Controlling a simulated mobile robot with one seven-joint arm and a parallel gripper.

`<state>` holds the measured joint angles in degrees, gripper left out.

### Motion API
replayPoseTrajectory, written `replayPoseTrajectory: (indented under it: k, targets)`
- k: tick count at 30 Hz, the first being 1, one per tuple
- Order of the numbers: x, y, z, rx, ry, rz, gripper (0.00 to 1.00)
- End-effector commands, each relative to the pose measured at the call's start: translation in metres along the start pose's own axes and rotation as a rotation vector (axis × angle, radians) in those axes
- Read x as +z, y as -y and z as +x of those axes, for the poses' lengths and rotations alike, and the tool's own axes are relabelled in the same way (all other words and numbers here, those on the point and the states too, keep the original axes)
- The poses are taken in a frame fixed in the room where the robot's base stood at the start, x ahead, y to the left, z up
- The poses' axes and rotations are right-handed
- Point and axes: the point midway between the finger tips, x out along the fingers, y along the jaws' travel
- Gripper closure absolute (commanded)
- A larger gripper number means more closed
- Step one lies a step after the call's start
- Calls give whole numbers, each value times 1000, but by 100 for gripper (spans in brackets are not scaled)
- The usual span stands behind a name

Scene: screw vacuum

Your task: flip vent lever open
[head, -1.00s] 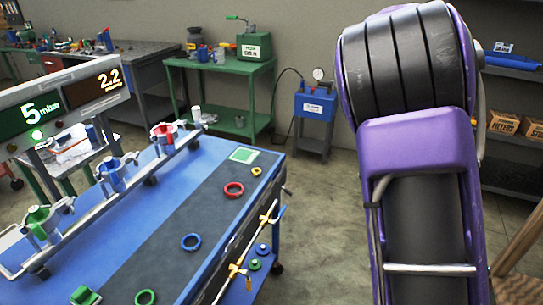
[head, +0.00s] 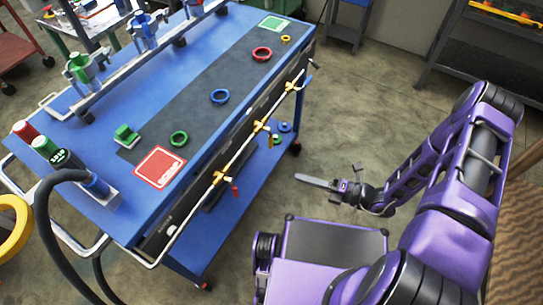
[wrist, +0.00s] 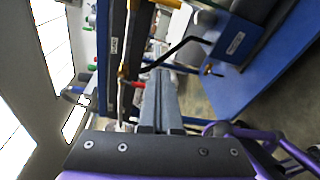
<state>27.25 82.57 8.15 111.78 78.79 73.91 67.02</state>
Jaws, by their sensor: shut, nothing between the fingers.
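A pale pipe (head: 240,152) with several yellow valve fittings runs along the near side of the blue cart. A small red lever (head: 235,190) hangs by the lower yellow fitting (head: 218,178). I cannot tell for sure which handle is the vent lever. My gripper (head: 298,177) is shut and empty, right of the cart and apart from the pipe in the head view. In the wrist view its grey fingers (wrist: 160,85) lie together. Beyond them show a yellow fitting (wrist: 124,72) and a bent black rod (wrist: 180,48); the fingers hide part of the area behind.
The blue cart (head: 85,130) carries green, blue and red rings on a dark strip, clamps along a rail, and bottles at its near left corner. A black hose (head: 48,225) curves at lower left. Bare floor (head: 370,110) lies right of the cart; a shelf stands behind.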

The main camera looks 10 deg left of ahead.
Motion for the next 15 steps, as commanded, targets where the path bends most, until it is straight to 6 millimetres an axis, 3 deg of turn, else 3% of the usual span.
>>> replayPoseTrajectory:
  k: [6,15]
  targets:
    - [8,-2,13,65,185,179,100]
    - [9,-3,14,71,203,197,100]
